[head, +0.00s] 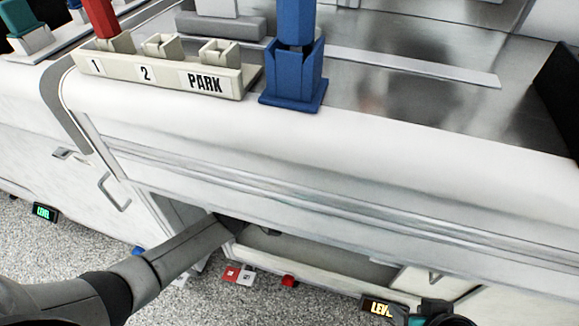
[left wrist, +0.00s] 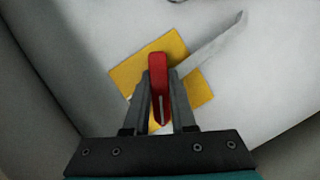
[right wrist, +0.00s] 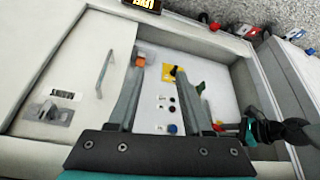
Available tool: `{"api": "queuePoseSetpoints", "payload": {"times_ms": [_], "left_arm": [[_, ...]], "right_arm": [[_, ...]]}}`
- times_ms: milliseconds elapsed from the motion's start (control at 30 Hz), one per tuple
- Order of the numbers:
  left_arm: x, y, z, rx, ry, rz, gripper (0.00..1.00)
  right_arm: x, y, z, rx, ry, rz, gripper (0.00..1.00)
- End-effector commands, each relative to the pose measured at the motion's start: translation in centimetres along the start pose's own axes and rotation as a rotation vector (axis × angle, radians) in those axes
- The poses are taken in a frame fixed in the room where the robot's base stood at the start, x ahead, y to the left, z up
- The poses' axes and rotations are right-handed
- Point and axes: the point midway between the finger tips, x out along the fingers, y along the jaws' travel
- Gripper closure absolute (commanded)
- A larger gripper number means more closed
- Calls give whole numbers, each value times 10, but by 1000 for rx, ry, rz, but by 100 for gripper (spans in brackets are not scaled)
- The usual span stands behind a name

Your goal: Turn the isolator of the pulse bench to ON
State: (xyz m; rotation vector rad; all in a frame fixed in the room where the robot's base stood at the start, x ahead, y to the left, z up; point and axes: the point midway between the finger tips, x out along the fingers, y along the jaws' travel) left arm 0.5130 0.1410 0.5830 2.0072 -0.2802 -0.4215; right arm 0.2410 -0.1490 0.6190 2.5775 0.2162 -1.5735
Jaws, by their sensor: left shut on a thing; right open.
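In the left wrist view a red handle (left wrist: 158,68), apparently the isolator's, stands over a yellow square plate (left wrist: 128,76) on a pale panel. My left gripper (left wrist: 159,90) is shut on the red handle, one finger on each side. The handle lines up with the view's vertical, while the plate looks turned. No ON or OFF mark is readable. In the head view my left arm reaches under the bench front and its gripper is hidden. My right gripper (right wrist: 159,72) is open and empty in front of an open compartment; my left gripper's work there is partly hidden.
The open compartment's panel (right wrist: 205,75) carries small dark and blue knobs. A cabinet door with a handle (right wrist: 105,72) is beside it. On the bench top stand a cream rack (head: 160,83) marked 1, 2, PARK, and a blue holder (head: 293,85). The bench's front edge overhangs my left arm.

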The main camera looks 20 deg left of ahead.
Motion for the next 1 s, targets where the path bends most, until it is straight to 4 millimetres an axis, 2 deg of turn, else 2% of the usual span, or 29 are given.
{"api": "queuePoseSetpoints", "payload": {"times_ms": [67,467,700,1000], "left_arm": [[-1,1,-1,31,1,-16,100],[-1,1,-1,224,0,-96,100],[-1,1,-1,398,0,-170,100],[-1,-1,-1,649,0,-275,100]], "right_arm": [[-8,6,5,8,-57,15,50],[42,3,29,4,-130,6,50],[72,2,56,1,-189,2,50],[98,0,94,-2,-250,-1,50]]}}
